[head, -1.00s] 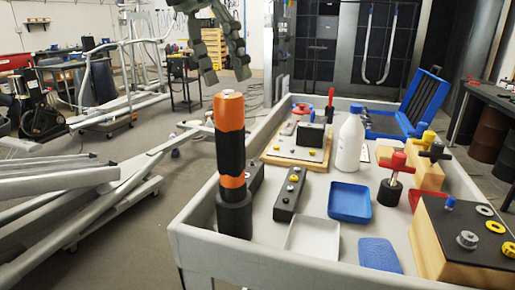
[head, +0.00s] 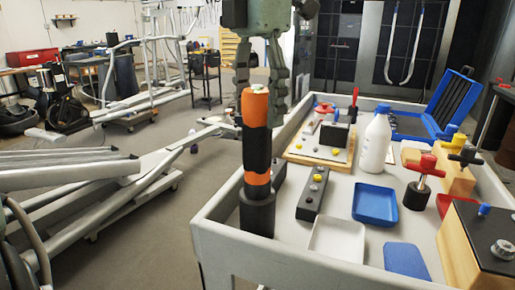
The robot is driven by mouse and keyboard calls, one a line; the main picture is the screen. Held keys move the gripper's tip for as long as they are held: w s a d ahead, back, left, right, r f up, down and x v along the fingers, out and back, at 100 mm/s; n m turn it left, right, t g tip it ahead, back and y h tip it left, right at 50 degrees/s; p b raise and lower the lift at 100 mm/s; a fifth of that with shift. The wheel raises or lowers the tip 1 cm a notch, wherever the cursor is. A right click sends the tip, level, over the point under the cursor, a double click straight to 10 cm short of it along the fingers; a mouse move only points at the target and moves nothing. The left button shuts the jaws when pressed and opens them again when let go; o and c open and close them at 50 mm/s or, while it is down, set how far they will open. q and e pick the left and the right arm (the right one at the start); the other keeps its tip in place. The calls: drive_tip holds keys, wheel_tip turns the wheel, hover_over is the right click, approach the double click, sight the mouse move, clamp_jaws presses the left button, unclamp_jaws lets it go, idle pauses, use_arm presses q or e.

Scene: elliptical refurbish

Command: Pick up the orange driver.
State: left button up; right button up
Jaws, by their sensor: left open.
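The orange driver (head: 256,108), banded orange and black, stands upright in a round black holder (head: 257,215) at the near left corner of the workbench tray. My left gripper (head: 260,92) comes down from the top of the head view, open. One finger shows left of the driver's top and the other shows to its right, reaching lower. The driver's top overlaps the space between the fingers; I cannot tell whether either finger touches it. My right gripper is not in view.
The grey tray (head: 222,241) holds a white bottle (head: 376,140), a blue dish (head: 375,204), a white dish (head: 337,239) and a black block with buttons (head: 313,194). A red-handled tool (head: 422,180) stands farther right. A grey metal frame (head: 130,185) lies to the left.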

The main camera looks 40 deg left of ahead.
use_arm(q)
drive_tip(key=shift+c, duration=0.2)
drive_tip(key=shift+r, duration=0.1)
clamp_jaws()
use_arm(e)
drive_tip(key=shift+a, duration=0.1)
use_arm(q)
drive_tip(key=shift+r, duration=0.5)
wheel_tip(320, 180, up, 8)
drive_tip(key=shift+f+p, duration=0.2)
drive_tip(key=shift+p, duration=0.15)
drive_tip(key=shift+r, duration=0.7)
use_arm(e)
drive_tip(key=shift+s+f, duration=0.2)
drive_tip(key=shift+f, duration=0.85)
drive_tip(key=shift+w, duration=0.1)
